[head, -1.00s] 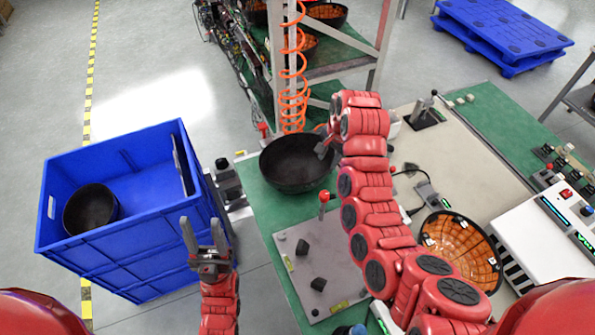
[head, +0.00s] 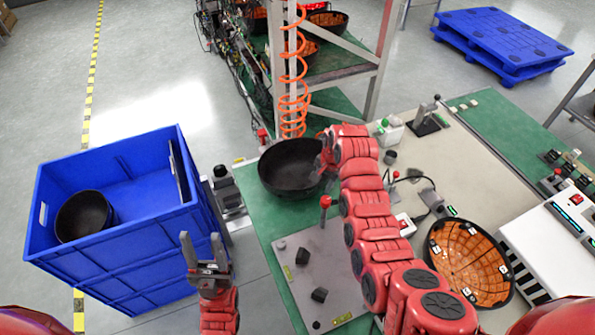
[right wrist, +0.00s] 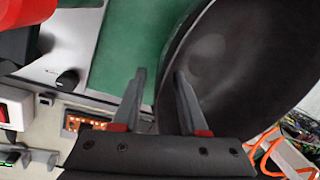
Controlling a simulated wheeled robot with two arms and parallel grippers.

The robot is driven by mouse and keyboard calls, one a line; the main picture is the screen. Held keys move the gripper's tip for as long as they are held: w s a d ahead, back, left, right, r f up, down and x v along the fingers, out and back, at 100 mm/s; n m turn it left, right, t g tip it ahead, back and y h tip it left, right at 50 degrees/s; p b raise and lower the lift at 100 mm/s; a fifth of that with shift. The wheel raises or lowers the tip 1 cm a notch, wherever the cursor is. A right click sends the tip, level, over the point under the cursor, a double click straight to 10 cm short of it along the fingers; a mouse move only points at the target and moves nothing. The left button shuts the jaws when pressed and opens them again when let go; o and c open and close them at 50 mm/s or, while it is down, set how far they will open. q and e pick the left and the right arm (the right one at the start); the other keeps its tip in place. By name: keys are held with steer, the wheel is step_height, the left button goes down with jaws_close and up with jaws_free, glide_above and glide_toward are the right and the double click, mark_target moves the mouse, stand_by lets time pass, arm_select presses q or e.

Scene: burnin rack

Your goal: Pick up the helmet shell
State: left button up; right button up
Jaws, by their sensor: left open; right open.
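A black bowl-shaped helmet shell (head: 284,168) sits open side up on the green bench top, in the middle of the head view. Its dark inside and rim also fill the right of the right wrist view (right wrist: 235,60). My right gripper (right wrist: 160,78) is open at the shell's right rim, one finger over the inside and one outside over the green top. Contact cannot be told. In the head view its fingers (head: 320,166) are partly hidden by the arm. My left gripper (head: 201,238) is open and empty, in front of the blue crate's right side.
A blue crate (head: 120,255) at left holds another black shell (head: 84,216). An orange-lined shell (head: 470,262) lies on the right of the bench. A grey plate (head: 318,265) with dark blocks lies in front of the shell. A metal rack post (head: 380,60) stands behind.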

steer(key=shift+f, duration=0.2)
jaws_close()
stand_by(1.3)
